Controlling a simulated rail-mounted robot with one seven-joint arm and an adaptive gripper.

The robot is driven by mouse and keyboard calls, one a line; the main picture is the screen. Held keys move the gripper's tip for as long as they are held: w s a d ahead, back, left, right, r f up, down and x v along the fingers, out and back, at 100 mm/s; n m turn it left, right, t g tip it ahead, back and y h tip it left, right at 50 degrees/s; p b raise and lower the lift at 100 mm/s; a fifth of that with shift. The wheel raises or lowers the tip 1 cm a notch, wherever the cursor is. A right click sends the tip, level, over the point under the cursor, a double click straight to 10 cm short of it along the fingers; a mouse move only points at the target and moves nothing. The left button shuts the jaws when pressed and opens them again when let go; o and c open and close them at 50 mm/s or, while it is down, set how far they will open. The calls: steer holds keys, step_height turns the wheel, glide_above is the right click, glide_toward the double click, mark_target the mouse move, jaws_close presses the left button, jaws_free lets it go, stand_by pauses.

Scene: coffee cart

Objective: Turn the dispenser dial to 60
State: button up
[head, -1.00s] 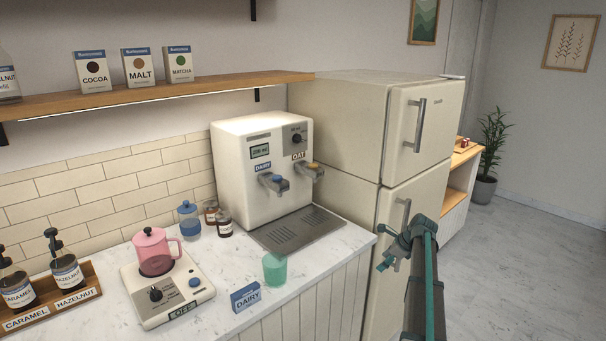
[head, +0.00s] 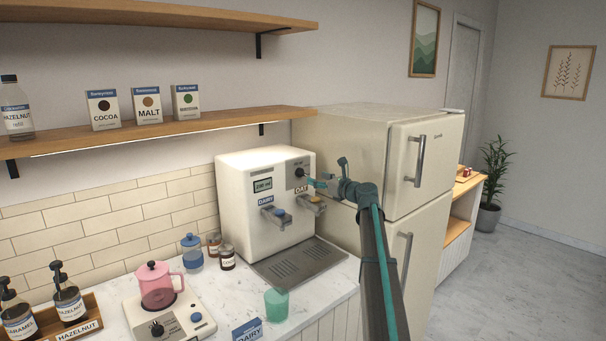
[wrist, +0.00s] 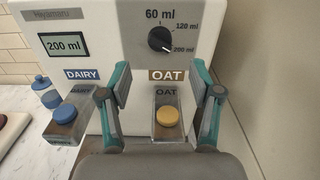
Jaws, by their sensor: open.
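The white dispenser (head: 240,210) stands on the counter, with DAIRY and OAT taps on its front. Its black dial (wrist: 160,38) sits at the upper right of the front panel, ringed by the marks 60, 120 and 200 ml. The dial's pointer is toward 200 ml, and the display (wrist: 65,45) reads 200 ml. My gripper (wrist: 166,85) is open and empty in front of the panel. In the wrist view its fingers are spread either side of the OAT label, below the dial. In the head view my gripper (head: 322,178) is close to the dial's right side.
A green cup (head: 277,304) stands near the counter's front edge. The fridge (head: 350,150) is close on the right.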

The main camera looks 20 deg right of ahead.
mark_target(303, 173)
steer(key=p+x, duration=0.2)
steer(key=x, duration=0.6)
steer(key=shift+w+a, duration=0.2)
steer(key=shift+w, duration=0.1)
steer(key=c, duration=1.1)
steer(key=shift+c, duration=0.2)
